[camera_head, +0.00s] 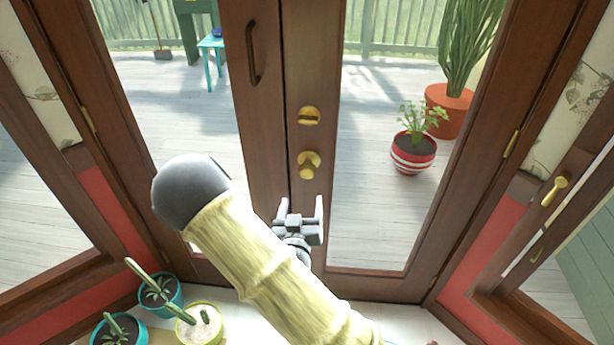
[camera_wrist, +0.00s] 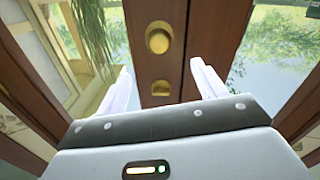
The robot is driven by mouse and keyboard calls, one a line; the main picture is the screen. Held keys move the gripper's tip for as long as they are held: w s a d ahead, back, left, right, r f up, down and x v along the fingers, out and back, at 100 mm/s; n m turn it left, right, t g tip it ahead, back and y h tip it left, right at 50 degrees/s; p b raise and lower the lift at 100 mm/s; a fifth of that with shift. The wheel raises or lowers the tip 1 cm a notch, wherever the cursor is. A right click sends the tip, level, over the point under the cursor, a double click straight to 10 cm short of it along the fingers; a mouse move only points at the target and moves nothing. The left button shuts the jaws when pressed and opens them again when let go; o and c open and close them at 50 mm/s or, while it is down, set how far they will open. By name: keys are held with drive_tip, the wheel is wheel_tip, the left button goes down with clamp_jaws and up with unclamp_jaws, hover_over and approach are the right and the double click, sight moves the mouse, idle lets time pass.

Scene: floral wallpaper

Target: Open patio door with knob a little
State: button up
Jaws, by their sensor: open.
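The patio door (camera_head: 300,60) is a pair of brown wooden, glazed leaves that meet at a middle seam and look closed. A round brass knob (camera_head: 309,163) sits on the right leaf, below a brass lock turn (camera_head: 309,116). My gripper (camera_head: 301,205) is open and empty, just below the knob in the head view and apart from it. In the wrist view the scene appears upside down, with the knob (camera_wrist: 158,38) beyond my open fingers (camera_wrist: 163,80). The lock turn (camera_wrist: 160,88) shows between the fingers. Nothing lies in the jaws.
A dark handle (camera_head: 252,52) is on the left leaf. Potted cacti (camera_head: 160,293) stand at the lower left. Beyond the glass are a striped pot (camera_head: 413,158), a terracotta pot (camera_head: 450,110) and a teal stool (camera_head: 211,42). A side window with a brass latch (camera_head: 553,190) is at right.

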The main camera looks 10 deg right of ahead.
sight(307, 174)
drive_tip(key=b+x, duration=0.4)
drive_tip(key=x, duration=1)
drive_tip(key=shift+w+d, duration=0.1)
drive_tip(key=c, duration=1.4)
